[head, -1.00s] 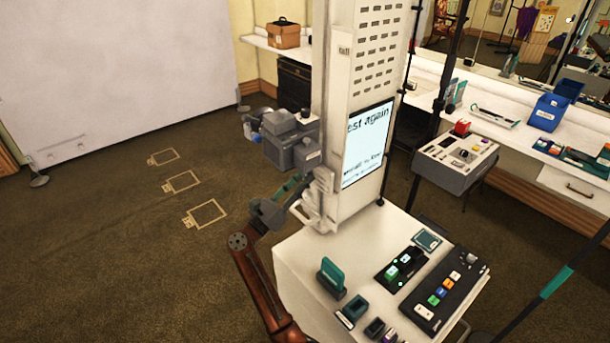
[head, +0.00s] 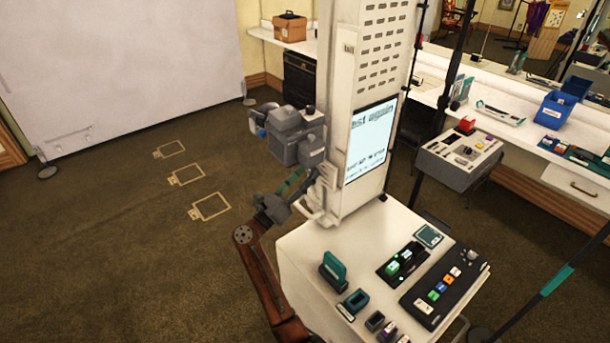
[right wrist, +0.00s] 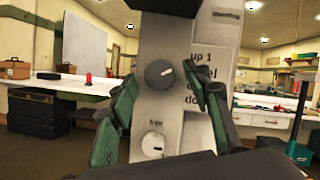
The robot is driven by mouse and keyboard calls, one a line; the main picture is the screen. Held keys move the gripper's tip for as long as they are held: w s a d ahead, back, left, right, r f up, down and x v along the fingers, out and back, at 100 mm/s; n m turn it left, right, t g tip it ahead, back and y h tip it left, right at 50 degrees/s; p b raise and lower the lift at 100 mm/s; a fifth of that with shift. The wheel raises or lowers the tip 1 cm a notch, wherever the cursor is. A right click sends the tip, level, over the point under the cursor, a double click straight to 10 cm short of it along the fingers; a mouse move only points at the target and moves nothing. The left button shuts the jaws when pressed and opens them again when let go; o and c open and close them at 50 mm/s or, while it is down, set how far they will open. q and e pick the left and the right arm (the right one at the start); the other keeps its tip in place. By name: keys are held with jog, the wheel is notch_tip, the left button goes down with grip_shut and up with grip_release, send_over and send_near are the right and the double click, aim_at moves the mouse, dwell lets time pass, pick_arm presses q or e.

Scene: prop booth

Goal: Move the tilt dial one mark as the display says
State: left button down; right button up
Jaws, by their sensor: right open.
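A tall pale column stands in the head view with a lit display (head: 370,142) on its side; its heading ends in "again" and the smaller lines are blurred. A dark grey round dial (right wrist: 160,73) with a light pointer line sits on the column's face. A paler knob (right wrist: 153,144) is below it; neither label is legible. My right gripper (right wrist: 160,80) is open, its green fingers either side of the grey dial, contact not visible. It also shows in the head view (head: 297,190) beside the column.
Grey camera-like housings (head: 290,137) jut from the column above my gripper. Open carpet lies to the left.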

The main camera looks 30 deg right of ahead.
jog(key=v, duration=1.2)
dwell(0.3)
